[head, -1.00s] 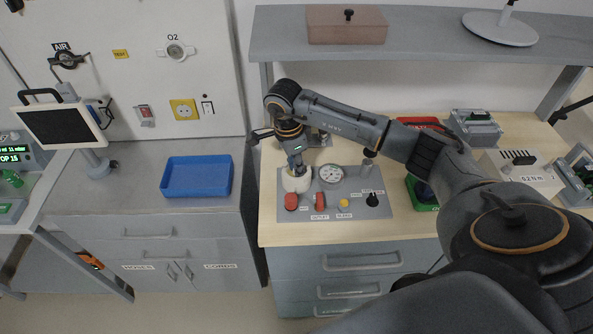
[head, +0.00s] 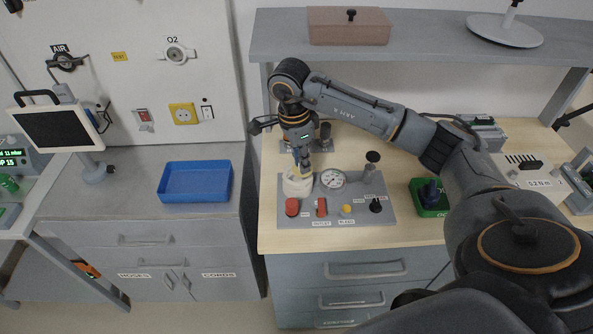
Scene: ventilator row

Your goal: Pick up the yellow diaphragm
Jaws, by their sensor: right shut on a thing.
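My right gripper (head: 302,166) points down just above the white round cup (head: 297,184) at the left of the grey panel. Its fingers are shut on a small yellow piece, the yellow diaphragm (head: 297,169), of which only a sliver shows between the fingers and the cup. The fingers hide most of it, and I cannot tell whether it is fully clear of the cup. My left gripper is not in view.
The grey panel (head: 345,217) carries a gauge (head: 333,179), a red knob (head: 292,207), a yellow button (head: 346,210) and a black knob (head: 376,205). A green tray (head: 432,210) stands right of it. A blue tray (head: 195,198) sits on the left counter. A shelf (head: 430,40) hangs above.

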